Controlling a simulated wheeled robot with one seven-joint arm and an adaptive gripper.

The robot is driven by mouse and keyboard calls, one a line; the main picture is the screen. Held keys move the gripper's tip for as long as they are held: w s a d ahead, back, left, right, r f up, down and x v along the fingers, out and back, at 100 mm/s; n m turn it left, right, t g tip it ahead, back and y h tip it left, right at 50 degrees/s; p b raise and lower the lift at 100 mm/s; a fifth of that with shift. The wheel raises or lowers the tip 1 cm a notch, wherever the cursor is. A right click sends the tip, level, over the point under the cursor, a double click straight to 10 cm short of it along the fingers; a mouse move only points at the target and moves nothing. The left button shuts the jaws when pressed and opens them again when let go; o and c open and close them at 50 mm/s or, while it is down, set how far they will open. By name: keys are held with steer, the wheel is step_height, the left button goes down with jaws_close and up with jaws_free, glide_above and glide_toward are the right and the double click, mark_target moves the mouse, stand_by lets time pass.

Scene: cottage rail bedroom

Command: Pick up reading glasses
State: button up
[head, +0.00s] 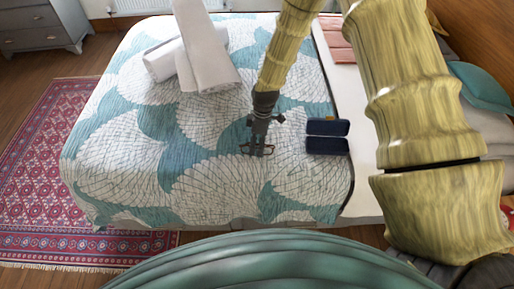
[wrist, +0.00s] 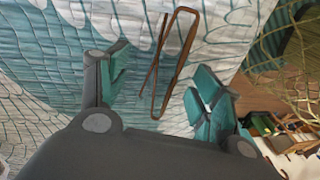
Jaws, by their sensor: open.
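The reading glasses (head: 244,149) lie on the patterned bed quilt, small and partly hidden under my gripper in the head view. In the wrist view the glasses (wrist: 187,45) show as a thin brown frame lying on the quilt. My gripper (head: 259,148) points down over them. In the wrist view the two teal-padded fingers of my gripper (wrist: 160,72) are spread apart, one on each side of the glasses. Nothing is held. The exact height of the fingertips above the quilt is hard to tell.
A dark blue case (head: 327,146) lies just right of my gripper on the bed (head: 120,170). Rolled white towels (head: 208,60) lie toward the far side. Pink folded items (head: 336,38) and a teal pillow (head: 482,88) are at the right. The quilt left of my gripper is clear.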

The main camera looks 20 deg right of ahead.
steer(key=shift+f, duration=0.2)
steer(key=shift+c, duration=0.2)
steer(key=c, duration=1)
steer(key=shift+r, duration=0.1)
